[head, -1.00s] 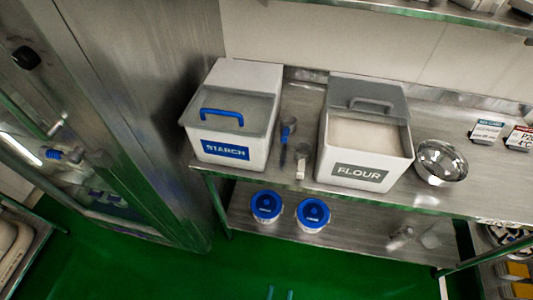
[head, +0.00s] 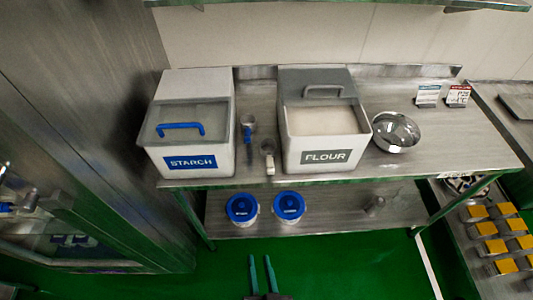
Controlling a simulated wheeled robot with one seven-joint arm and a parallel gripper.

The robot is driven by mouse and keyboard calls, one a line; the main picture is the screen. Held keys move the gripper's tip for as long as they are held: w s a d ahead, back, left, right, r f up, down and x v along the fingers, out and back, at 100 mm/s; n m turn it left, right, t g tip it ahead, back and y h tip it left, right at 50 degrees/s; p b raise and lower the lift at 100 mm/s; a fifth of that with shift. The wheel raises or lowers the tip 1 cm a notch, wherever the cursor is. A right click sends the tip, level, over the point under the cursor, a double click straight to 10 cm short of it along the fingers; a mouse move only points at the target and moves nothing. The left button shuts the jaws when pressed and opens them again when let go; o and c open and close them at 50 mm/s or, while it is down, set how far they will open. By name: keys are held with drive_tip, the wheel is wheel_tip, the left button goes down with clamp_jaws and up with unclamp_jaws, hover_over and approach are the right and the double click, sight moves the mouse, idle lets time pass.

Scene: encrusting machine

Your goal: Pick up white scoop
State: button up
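The white scoop (head: 270,168) lies on the steel table, in the gap between the starch bin and the flour bin. Its pale handle points toward the table's front edge, and its cup lies behind it. A scoop with a blue handle (head: 248,137) lies just behind and to the left of it. My gripper (head: 260,260) shows at the bottom of the head view, over the green floor. Its two fingers are apart with nothing between them. It is well short of the table and apart from the scoop.
The starch bin (head: 190,149) and flour bin (head: 322,142) flank the scoops closely. A steel bowl (head: 396,132) stands right of the flour bin. Two blue-lidded tubs (head: 289,206) stand on the lower shelf (head: 335,213). A tall steel cabinet (head: 95,110) stands at left.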

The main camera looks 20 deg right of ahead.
sight(271, 166)
drive_tip(key=w+d+r+m+g+y, duration=0.1)
drive_tip(key=w+d+r+m, duration=0.1)
drive_tip(key=w+d+m, duration=0.35)
drive_tip(key=w+d+r+m+y, duration=0.1)
drive_tip(key=w+d+r+m, duration=0.2)
drive_tip(key=w+d, duration=0.5)
drive_tip(key=w+d+r+m+y, duration=0.2)
drive_tip(key=w+r, duration=0.2)
drive_tip(key=r, duration=0.3)
drive_tip(key=shift+n, duration=0.35)
drive_tip(key=w+a, duration=0.1)
drive_tip(key=w, duration=0.1)
drive_tip(key=w+a+f, duration=0.1)
drive_tip(key=w, duration=0.1)
drive_tip(key=w+a, duration=0.1)
drive_tip(key=w, duration=0.1)
drive_tip(key=shift+w+a+f, duration=0.25)
drive_tip(key=shift+a+f, duration=0.05)
drive_tip(key=shift+x, duration=2.65)
drive_tip(key=shift+r, duration=0.15)
clamp_jaws()
